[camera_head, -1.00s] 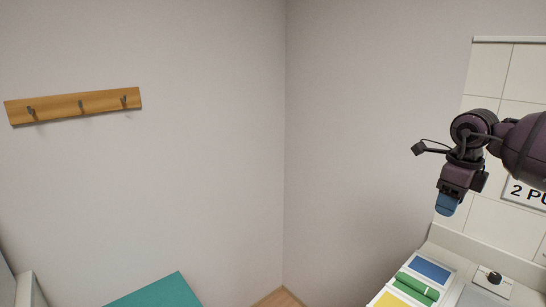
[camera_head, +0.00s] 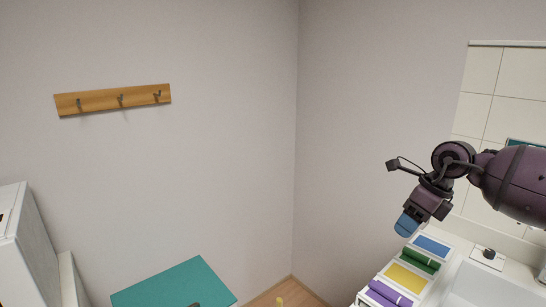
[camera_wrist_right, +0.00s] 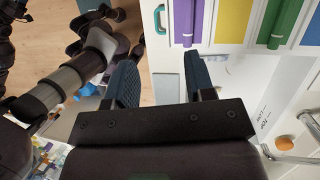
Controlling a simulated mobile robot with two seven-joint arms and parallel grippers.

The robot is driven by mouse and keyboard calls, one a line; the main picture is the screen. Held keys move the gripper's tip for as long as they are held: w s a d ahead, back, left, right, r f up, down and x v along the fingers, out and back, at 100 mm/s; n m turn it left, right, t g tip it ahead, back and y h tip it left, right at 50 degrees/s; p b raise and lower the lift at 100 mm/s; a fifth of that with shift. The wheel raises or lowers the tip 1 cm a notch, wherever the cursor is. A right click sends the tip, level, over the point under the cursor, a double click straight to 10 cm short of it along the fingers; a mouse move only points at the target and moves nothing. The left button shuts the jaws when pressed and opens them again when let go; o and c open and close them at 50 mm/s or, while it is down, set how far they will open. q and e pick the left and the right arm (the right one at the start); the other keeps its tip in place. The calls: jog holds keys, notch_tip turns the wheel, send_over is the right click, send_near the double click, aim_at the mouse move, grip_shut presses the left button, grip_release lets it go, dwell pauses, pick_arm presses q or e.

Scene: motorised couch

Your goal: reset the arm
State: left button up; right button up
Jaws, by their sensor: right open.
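My right arm reaches in from the right in the head view, with its right gripper (camera_head: 407,224) pointing down near the left end of the counter. In the right wrist view the two dark blue fingers of the right gripper (camera_wrist_right: 155,80) stand well apart with nothing between them. My left gripper does not show in the head view.
The white counter (camera_head: 478,285) holds blue, green (camera_head: 420,260), yellow (camera_head: 405,279) and purple (camera_head: 388,294) rolls or pads. A teal surface (camera_head: 175,286) is at the lower left; a hook rail (camera_head: 113,99) hangs above. Wooden floor (camera_head: 290,290) shows between.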

jog(key=s+a+f+m+t+y, duration=0.1)
jog(key=s+a+m+t+y, duration=0.15)
jog(key=a+y, duration=0.6)
jog(key=s+a+f+m+t+y, duration=0.15)
jog(key=s+a+m+y, duration=0.3)
jog(key=a, duration=0.65)
jog(key=s+d+f+m+t+h, duration=0.3)
jog(key=d+f+m+t+h, duration=0.35)
jog(key=m, duration=0.85)
jog(key=s+d+f+m+t+h, duration=0.4)
jog(key=d+m+h, duration=0.3)
jog(key=m+h, duration=0.6)
jog(key=s+d+f+m+g+y, duration=0.1)
jog(key=s+f+m+g, duration=0.25)
jog(key=s, duration=0.35)
jog(key=s+d+f+m+g, duration=0.2)
jog(key=s+f+m+g, duration=0.15)
jog(key=s, duration=0.35)
jog(key=s+d+f+m+g+y, duration=0.1)
jog(key=s+f+m+g, duration=0.3)
jog(key=s, duration=0.3)
jog(key=w+f+n+t+b, duration=0.1)
jog(key=w+f+t+b, duration=0.2)
jog(key=f, duration=0.7)
jog(key=w+f+n+t+b, duration=0.1)
jog(key=w+f+t+b, duration=0.2)
jog(key=f+b, duration=0.4)
notch_tip(320, 180, down, 4)
jog(key=shift+w+f, duration=0.2)
